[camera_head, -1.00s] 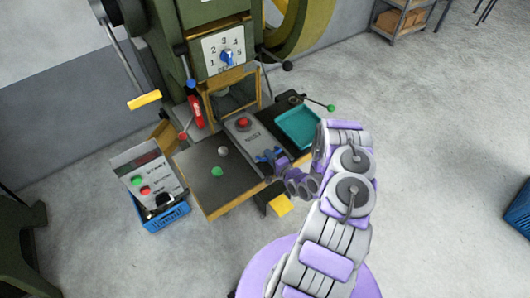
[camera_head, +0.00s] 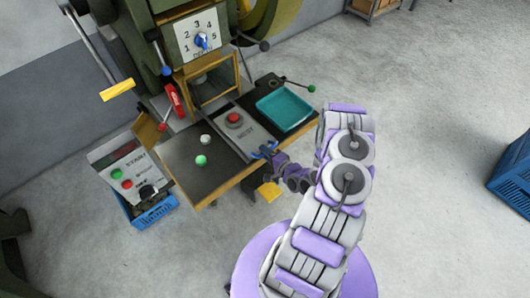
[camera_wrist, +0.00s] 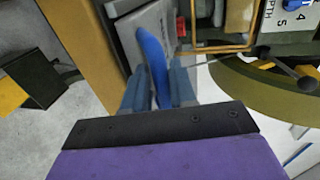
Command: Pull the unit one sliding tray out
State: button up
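The sliding tray is a grey plate (camera_head: 247,134) with a red button, set in the dark worktop of the green press; lettering on it is too small to read surely. Its near end lies at the worktop's front edge. A blue handle (camera_wrist: 152,55) stands at that end. My gripper (camera_head: 268,152) is at the handle. In the wrist view, my gripper (camera_wrist: 157,92) has one finger on each side of the handle, close against it. Exact finger contact is partly hidden.
A teal tray (camera_head: 284,109) lies on the worktop to the right, with white and green knobs (camera_head: 201,160) to the left. A control box (camera_head: 127,173) stands over a blue crate (camera_head: 155,212) at the left. Another blue crate (camera_head: 515,178) is far right. The floor around is clear.

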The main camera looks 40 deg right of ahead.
jog(key=shift+o, duration=1.2)
jog(key=shift+w+d, duration=0.1)
jog(key=shift+d, duration=0.05)
jog(key=v, duration=1.7)
jog(key=shift+p, duration=0.35)
jog(key=shift+f, duration=0.1)
